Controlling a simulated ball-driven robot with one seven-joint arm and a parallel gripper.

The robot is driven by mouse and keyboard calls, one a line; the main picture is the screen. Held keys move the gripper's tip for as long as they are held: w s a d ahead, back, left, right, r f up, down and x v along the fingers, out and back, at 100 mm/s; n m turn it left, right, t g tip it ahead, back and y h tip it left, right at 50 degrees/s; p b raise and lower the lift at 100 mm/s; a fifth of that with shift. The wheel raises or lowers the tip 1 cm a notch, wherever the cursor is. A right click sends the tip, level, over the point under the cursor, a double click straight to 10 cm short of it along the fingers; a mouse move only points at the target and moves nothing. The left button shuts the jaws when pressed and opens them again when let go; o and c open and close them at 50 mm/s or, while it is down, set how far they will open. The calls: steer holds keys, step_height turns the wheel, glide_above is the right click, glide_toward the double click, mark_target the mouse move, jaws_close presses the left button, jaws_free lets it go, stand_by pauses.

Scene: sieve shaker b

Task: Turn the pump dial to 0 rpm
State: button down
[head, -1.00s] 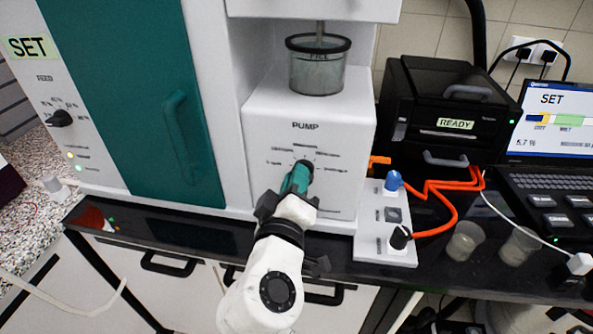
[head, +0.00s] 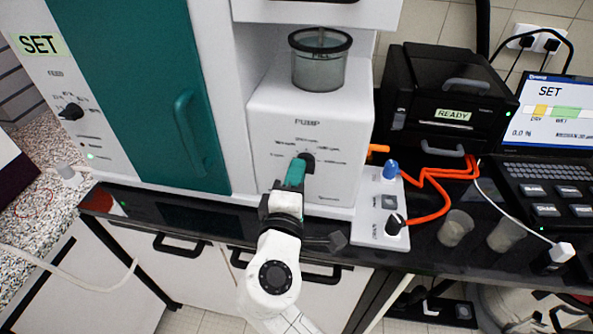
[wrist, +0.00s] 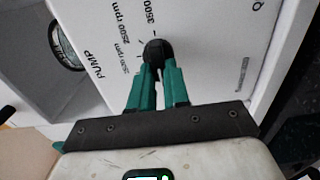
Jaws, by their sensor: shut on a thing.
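The white pump unit (head: 335,195) stands in the middle of the head view, with the word PUMP and a ring of rpm labels on its front. Its black dial (head: 308,162) is at the centre of these labels. The dial also shows in the wrist view (wrist: 153,50), near labels that read 2500 rpm and 3500 rpm. My gripper (head: 301,166) has green fingers and is shut on the dial from the front. In the wrist view the fingertips (wrist: 154,68) sit on both sides of the dial's grip. The fingers hide part of it, and I cannot tell its exact setting.
A clear vessel (head: 319,68) sits on top of the pump. Right of it are a small panel with a blue knob (head: 390,169), orange cables (head: 440,205), a black READY box (head: 440,90), a laptop (head: 553,110) and two cups (head: 455,228). A green door (head: 150,90) is left.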

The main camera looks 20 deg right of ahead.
steer(key=shift+a, duration=0.1)
stand_by(0.3)
steer(key=c, duration=1.1)
jaws_free()
steer(key=b+v, duration=0.2)
steer(key=v, duration=0.8)
steer(key=shift+s+a, duration=0.2)
steer(key=shift+s, duration=0.15)
steer(key=shift+f, duration=0.1)
